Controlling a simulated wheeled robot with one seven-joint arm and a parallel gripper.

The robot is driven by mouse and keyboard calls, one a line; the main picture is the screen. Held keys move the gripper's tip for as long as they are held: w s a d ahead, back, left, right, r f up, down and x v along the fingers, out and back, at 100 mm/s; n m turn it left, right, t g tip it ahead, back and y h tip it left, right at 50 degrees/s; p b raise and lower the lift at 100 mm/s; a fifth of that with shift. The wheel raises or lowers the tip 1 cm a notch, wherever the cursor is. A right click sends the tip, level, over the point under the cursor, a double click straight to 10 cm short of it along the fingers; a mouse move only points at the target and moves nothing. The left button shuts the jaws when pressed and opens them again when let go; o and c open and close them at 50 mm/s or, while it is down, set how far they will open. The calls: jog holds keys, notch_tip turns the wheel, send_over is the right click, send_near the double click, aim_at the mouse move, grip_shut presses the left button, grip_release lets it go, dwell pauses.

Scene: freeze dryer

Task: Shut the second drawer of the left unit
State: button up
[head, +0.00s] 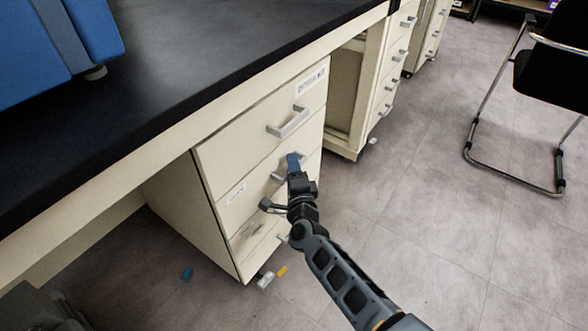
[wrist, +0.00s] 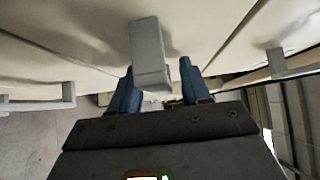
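The left unit (head: 205,205) is a cream drawer cabinet under the black bench top. Its top drawer has a grey bar handle (head: 288,122) and looks closed. The second drawer (head: 232,197) is just below; its front looks nearly flush, and I cannot tell if a small gap remains. My gripper (head: 293,160) is at the second drawer's handle (head: 277,177), partly covering it. In the wrist view, a grey handle (wrist: 150,50) lies between the blue fingers of my gripper (wrist: 160,80). The fingers are apart, and contact with the handle is unclear.
Blue equipment (head: 60,45) sits on the black bench top (head: 190,50). Another drawer unit (head: 388,75) stands farther back, past an open knee space. A black chair (head: 550,85) is at the right. Floor right of the unit is clear.

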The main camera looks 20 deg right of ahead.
jog(key=s+a+p, duration=0.1)
jog(key=s+p, duration=0.1)
jog(key=s, duration=0.5)
jog(key=shift+s, duration=0.4)
dwell(0.3)
jog(key=s+f+n+y, duration=0.1)
jog(key=s+n, duration=0.2)
jog(key=s, duration=0.8)
jog(key=s+d+r+n+g+y, duration=0.1)
jog(key=s+r+n, duration=0.3)
jog(key=s, duration=0.6)
jog(key=s+d+r+n, duration=0.1)
jog(key=s+r+n, duration=0.3)
jog(key=s, duration=0.5)
jog(key=s+d+r+n+g+y, duration=0.1)
jog(key=s+r+n, duration=0.3)
jog(key=s, duration=0.6)
jog(key=s+d+r+n+g, duration=0.1)
jog(key=s+r+n, duration=0.4)
jog(key=s+r, duration=0.3)
notch_tip(320, 180, up, 25)
jog(key=w+p, duration=0.1)
jog(key=p, duration=2.3)
jog(key=shift+w+d, duration=0.15)
jog(key=shift+w, duration=0.1)
